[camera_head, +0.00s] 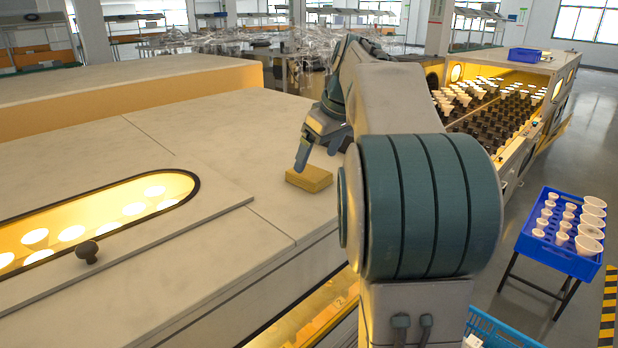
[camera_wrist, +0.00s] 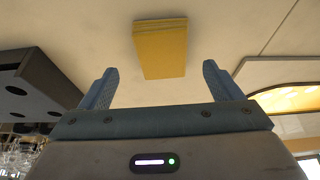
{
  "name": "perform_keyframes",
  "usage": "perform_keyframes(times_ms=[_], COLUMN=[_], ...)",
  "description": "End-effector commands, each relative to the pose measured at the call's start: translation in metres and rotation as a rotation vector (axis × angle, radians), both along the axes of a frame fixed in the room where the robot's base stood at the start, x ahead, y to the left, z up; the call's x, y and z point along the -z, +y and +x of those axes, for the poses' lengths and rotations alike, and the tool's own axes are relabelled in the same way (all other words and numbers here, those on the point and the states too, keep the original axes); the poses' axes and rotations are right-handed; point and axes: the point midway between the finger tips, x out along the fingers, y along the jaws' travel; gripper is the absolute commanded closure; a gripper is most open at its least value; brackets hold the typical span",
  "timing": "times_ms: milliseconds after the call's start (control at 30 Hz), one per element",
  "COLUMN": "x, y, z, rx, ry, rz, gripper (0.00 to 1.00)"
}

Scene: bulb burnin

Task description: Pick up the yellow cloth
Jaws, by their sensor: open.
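The yellow cloth (camera_head: 309,179) is a folded, flat rectangular stack on the pale top of the long cabinet, in the middle of the head view. In the wrist view the cloth (camera_wrist: 160,48) lies ahead of the fingertips, roughly centred between them. My gripper (camera_head: 318,155) is just above and beside the cloth in the head view, apart from it. In the wrist view my gripper (camera_wrist: 157,82) has its two fingers wide apart with nothing between them. Part of the gripper is hidden behind my arm in the head view.
The cabinet top (camera_head: 200,140) is mostly clear around the cloth. A lit window with a dark knob (camera_head: 88,251) is at left. A blue crate of bulbs (camera_head: 560,254) stands on a stand at right. A lit rack of bulbs (camera_head: 500,105) is behind my arm.

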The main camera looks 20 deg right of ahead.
Motion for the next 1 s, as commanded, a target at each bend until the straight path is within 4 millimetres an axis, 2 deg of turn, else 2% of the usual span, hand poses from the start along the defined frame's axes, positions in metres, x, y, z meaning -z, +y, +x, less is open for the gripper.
perform_keyframes(times_ms=[200, 300, 567, 733, 1000], x=[0.03, 0.038, 0.041, 0.041, 0.04], y=[0.009, 0.011, 0.011, 0.011, 0.011], z=[0.011, 0.014, 0.015, 0.015, 0.015], rx=[-0.001, 0.0, 0.0, 0.0, 0.0], ry=[0.002, 0.0, -0.001, -0.001, -0.001], rz=[0.001, 0.001, 0.0, 0.0, 0.0], gripper=[0.15, 0.15, 0.15, 0.62, 0.63])
